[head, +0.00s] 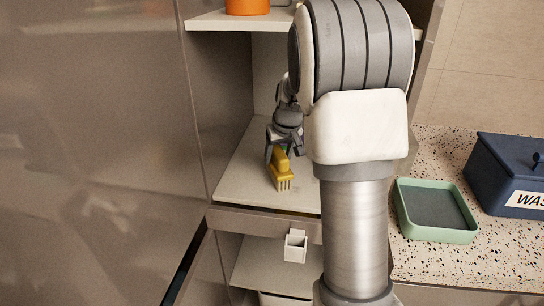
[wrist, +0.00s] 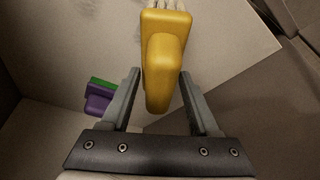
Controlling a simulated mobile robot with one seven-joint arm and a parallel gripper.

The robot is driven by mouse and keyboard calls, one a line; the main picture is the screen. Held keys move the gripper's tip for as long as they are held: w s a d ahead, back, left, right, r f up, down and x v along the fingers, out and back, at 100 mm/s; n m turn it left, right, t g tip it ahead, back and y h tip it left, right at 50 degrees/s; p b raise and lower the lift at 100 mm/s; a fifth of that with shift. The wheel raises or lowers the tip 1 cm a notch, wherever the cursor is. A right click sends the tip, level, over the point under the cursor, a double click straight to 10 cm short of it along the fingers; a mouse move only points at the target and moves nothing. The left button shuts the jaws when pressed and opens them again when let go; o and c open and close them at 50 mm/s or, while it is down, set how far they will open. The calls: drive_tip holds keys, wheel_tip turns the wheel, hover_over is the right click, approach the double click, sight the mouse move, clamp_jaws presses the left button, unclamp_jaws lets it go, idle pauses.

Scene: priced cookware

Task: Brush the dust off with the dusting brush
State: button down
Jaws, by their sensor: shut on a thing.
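The yellow dusting brush (head: 282,167) is in my gripper (head: 283,156), over the middle shelf board (head: 243,180) of the open cabinet. Its pale bristles point down and toward the front of the shelf; I cannot tell whether they touch the board. In the wrist view, the yellow brush handle (wrist: 163,70) lies between the two fingers of my gripper (wrist: 160,88), which is shut on it. The bristles are cut off by the top edge there. I cannot make out dust clearly on the pale board (wrist: 225,40).
A purple and green object (wrist: 98,98) lies to the left in the wrist view. An orange pot (head: 247,6) stands on the upper shelf. A green tray (head: 436,232) and a dark blue labelled bin (head: 505,170) stand on the speckled counter (head: 440,150). A white holder (head: 295,246) hangs below the board.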

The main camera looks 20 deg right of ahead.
drive_tip(key=shift+s+d+r+b, duration=0.1)
drive_tip(key=shift+s+d+b, duration=0.35)
drive_tip(key=shift+d, duration=0.3)
drive_tip(key=shift+s+d+b, duration=0.2)
drive_tip(key=shift+s+d, duration=0.3)
drive_tip(key=shift+d, duration=0.2)
drive_tip(key=shift+s+d+b, duration=0.55)
drive_tip(key=shift+s+d, duration=0.1)
drive_tip(key=shift+d, duration=0.3)
drive_tip(key=shift+s+d+b, duration=0.35)
drive_tip(key=shift+s+d, duration=0.25)
drive_tip(key=shift+d, duration=0.3)
drive_tip(key=shift+s+d+b, duration=0.3)
drive_tip(key=shift+s+d, duration=0.3)
drive_tip(key=shift+d, duration=0.3)
drive_tip(key=shift+s+d+b, duration=0.3)
drive_tip(key=shift+s+d, duration=0.2)
drive_tip(key=shift+d, duration=0.2)
drive_tip(key=shift+s+d+b, duration=0.3)
drive_tip(key=shift+s+d, duration=0.15)
drive_tip(key=shift+d, duration=0.25)
drive_tip(key=shift+r+p, duration=2.05)
drive_tip(key=shift+r, duration=0.85)
